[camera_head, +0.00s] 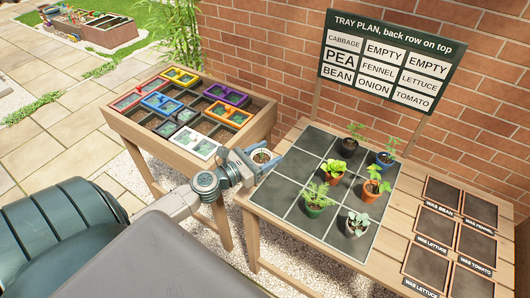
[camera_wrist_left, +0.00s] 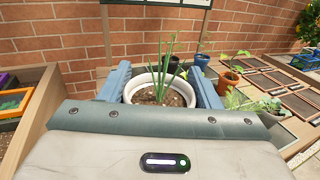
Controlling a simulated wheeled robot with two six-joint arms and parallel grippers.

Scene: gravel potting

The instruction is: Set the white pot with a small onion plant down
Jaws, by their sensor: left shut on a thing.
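The white pot (camera_head: 262,157) with the onion plant is between the jaws of my left gripper (camera_head: 262,164). The pot is upright at the tray table's left corner, beside the dark tray (camera_head: 283,192). In the left wrist view the white pot (camera_wrist_left: 132,88) shows brown soil and thin upright green onion leaves (camera_wrist_left: 166,66). The blue jaws sit on both sides of it. I cannot tell whether its base touches anything. The sign (camera_head: 391,60) reads Cabbage, Empty, Empty; Pea, Fennel, Lettuce; Bean, Onion, Tomato. My right gripper is out of view.
The tray holds several potted plants, among them a green pot (camera_head: 314,210), a white pot (camera_head: 356,228) and a terracotta pot (camera_head: 371,196). Its left squares are bare. A wooden planter table (camera_head: 145,140) with coloured frames stands left. Slate panels (camera_head: 427,258) lie right. A brick wall is behind.

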